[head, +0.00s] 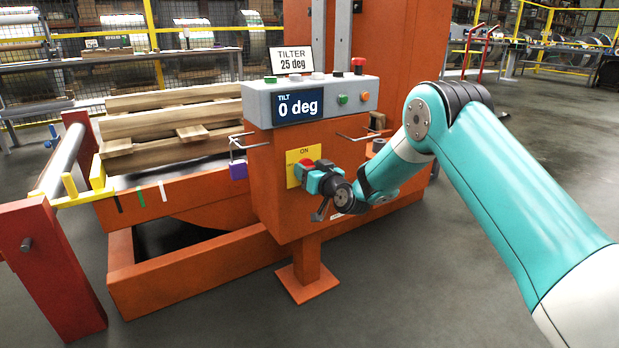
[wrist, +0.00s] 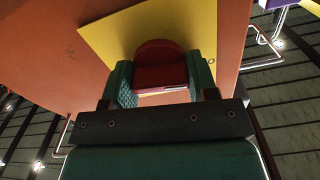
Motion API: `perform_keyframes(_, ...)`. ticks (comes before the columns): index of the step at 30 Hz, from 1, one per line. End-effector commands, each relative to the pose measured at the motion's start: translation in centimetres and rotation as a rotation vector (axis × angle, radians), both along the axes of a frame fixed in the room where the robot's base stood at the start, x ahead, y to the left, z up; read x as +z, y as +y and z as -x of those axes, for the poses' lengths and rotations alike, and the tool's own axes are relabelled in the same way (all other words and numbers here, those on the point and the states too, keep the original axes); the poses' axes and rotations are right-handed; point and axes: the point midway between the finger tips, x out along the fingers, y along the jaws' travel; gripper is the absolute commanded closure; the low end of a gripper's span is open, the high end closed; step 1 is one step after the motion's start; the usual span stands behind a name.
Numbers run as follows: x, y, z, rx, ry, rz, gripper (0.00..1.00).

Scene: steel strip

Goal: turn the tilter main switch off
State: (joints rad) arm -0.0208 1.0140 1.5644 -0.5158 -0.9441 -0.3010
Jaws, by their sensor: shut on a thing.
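The main switch is a red rotary knob (head: 307,162) on a yellow plate (head: 291,177) marked ON at its top, on the front of the orange tilter pedestal (head: 270,205). My gripper (head: 315,173) reaches it from the right front. In the wrist view the teal fingers sit on both sides of the red knob (wrist: 160,75) and close on its grip. The yellow plate (wrist: 112,38) looks tilted in that view. The knob's exact angle and any lower plate lettering are hidden by my gripper.
Above the switch a grey console (head: 352,101) carries several buttons, a red mushroom button (head: 358,65) and a display (head: 298,106) reading 0 deg. A card (head: 291,60) reads TILTER 25 deg. A purple padlock (head: 238,171) hangs on a wire bracket at the left. Timber (head: 165,125) lies behind.

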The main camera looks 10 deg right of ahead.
Motion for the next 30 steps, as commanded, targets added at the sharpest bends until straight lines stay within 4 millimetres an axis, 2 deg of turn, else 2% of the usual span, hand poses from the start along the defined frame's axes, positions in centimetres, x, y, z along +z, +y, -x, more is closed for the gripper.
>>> perform_keyframes(1, -0.48, -0.10, 0.04, -0.001, -0.003, 0.024, 0.71)
perform_keyframes(10, -0.31, -0.11, 0.04, -0.001, -0.034, 0.121, 0.71)
perform_keyframes(26, -0.27, -0.14, 0.04, -0.002, -0.039, 0.142, 0.71)
perform_keyframes(27, -0.27, -0.14, 0.04, -0.002, -0.039, 0.142, 0.38)
perform_keyframes(29, -0.24, -0.13, 0.03, -0.002, -0.039, 0.142, 0.24)
perform_keyframes(30, -0.21, -0.12, 0.02, -0.001, -0.040, 0.140, 0.21)
